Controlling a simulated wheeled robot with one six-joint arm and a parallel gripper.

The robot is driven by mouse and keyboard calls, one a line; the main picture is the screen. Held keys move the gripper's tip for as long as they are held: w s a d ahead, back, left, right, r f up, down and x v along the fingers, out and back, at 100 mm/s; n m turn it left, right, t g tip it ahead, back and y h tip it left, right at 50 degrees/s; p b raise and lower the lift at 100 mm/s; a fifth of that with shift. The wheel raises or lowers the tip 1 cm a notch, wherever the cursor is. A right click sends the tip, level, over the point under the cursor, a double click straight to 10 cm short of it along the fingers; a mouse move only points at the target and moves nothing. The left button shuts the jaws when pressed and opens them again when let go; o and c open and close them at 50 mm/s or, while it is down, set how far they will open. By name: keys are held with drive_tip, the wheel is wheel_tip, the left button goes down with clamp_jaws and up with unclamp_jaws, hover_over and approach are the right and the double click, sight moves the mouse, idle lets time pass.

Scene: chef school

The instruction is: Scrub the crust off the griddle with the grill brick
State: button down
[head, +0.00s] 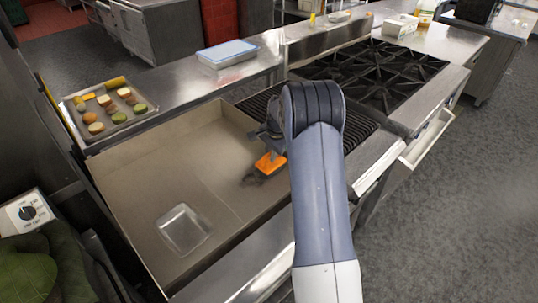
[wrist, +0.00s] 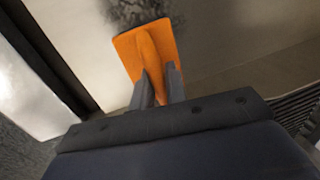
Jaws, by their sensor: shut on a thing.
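The orange grill brick (head: 270,164) is in my gripper (head: 271,150), at the right side of the steel griddle (head: 140,180). In the wrist view the two fingers of my gripper (wrist: 158,85) are shut on the raised ridge of the grill brick (wrist: 140,47). A dark, smudgy patch of crust (head: 254,179) lies on the griddle just below and left of the brick. It also shows beyond the brick in the wrist view (wrist: 150,17). I cannot tell whether the brick touches the griddle. My arm hides part of the griddle's right edge.
A shallow clear tray (head: 183,229) sits on the griddle's near part. Raised walls edge the griddle. A ribbed grill (head: 362,122) and a black burner range (head: 375,70) stand to the right. A food tray (head: 104,112) and a blue-lidded container (head: 227,54) are behind.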

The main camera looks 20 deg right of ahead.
sight(264, 157)
drive_tip(key=shift+s+a+r+b, duration=0.15)
drive_tip(key=shift+s+a, duration=0.2)
drive_tip(key=shift+a, duration=0.5)
drive_tip(key=shift+s+a+f+b, duration=0.15)
drive_tip(key=shift+s+a, duration=0.2)
drive_tip(key=shift+a, duration=0.45)
drive_tip(key=shift+s+a+b, duration=0.15)
drive_tip(key=shift+s+a, duration=0.1)
drive_tip(key=shift+a, duration=0.4)
drive_tip(key=shift+s+a+b, duration=0.15)
drive_tip(key=shift+s+a, duration=0.15)
drive_tip(key=shift+a, duration=0.3)
drive_tip(key=shift+s+a+b, duration=0.15)
drive_tip(key=shift+s+a, duration=0.1)
drive_tip(key=shift+a, duration=0.4)
drive_tip(key=shift+s+a+b, duration=0.15)
drive_tip(key=shift+s+a, duration=0.25)
drive_tip(key=shift+a, duration=0.55)
drive_tip(key=shift+s+a+b, duration=0.1)
drive_tip(key=shift+s+a, duration=0.25)
drive_tip(key=shift+a, duration=0.6)
drive_tip(key=shift+s+a+b, duration=0.15)
drive_tip(key=shift+s+a, duration=0.25)
drive_tip(key=shift+a, duration=0.55)
drive_tip(key=shift+w+a+p, duration=0.2)
drive_tip(key=shift+w+a, duration=0.05)
drive_tip(key=shift+w, duration=0.3)
drive_tip(key=shift+w+a+p, duration=0.2)
drive_tip(key=shift+w, duration=0.65)
